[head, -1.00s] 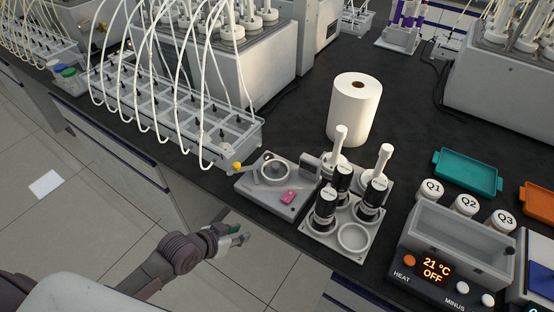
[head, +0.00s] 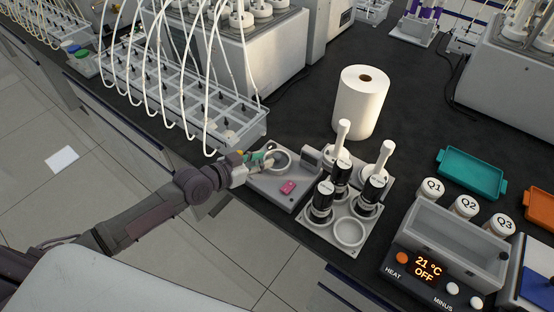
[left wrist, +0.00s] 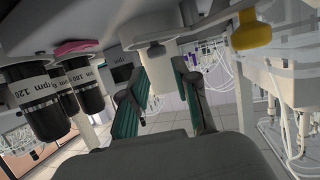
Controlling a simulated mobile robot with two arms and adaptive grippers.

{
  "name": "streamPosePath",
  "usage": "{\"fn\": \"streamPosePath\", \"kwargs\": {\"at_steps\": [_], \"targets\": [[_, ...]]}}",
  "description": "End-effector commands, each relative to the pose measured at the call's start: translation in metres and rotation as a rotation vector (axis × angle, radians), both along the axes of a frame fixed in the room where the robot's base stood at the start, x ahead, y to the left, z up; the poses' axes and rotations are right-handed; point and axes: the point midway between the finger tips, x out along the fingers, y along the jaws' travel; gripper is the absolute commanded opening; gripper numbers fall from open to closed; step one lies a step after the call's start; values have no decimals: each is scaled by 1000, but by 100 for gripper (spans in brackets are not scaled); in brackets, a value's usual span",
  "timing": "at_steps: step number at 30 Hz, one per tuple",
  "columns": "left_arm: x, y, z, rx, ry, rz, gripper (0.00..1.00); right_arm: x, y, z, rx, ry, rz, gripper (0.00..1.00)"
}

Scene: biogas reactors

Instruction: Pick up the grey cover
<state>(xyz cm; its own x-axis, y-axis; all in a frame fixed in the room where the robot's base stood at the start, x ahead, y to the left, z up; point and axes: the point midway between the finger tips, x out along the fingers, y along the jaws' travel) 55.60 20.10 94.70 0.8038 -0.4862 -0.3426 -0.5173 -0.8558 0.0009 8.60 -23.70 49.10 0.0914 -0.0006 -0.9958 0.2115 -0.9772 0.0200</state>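A round light-grey piece (head: 279,160), which looks like the grey cover, sits on a flat grey device at the bench's front edge. My left gripper (head: 262,158) is at its left side, partly overlapping it in the head view. In the left wrist view, the two teal-padded fingers (left wrist: 160,100) stand apart, and a pale round part (left wrist: 157,62) shows between them, near their tips. I cannot tell whether the fingers touch it. My right gripper is not in view.
A yellow knob (left wrist: 251,30) is near the gripper. A tubed rack (head: 185,105) stands to the left.

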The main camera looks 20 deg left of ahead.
Motion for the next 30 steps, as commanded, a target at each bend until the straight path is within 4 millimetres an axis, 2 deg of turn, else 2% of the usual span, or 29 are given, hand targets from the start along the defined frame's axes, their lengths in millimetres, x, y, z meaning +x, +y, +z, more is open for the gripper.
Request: {"fn": "streamPosePath", "kwargs": {"at_steps": [8,16,25,26,30], "targets": [[18,-11,-7,-2,0,0,30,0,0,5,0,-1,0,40],[47,-29,-24,-2,0,-1,30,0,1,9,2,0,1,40],[50,-32,-27,1,0,-1,30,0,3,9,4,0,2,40],[50,-32,-27,1,0,-1,27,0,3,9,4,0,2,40],[50,-31,-27,0,0,-1,4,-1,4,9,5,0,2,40]]}}
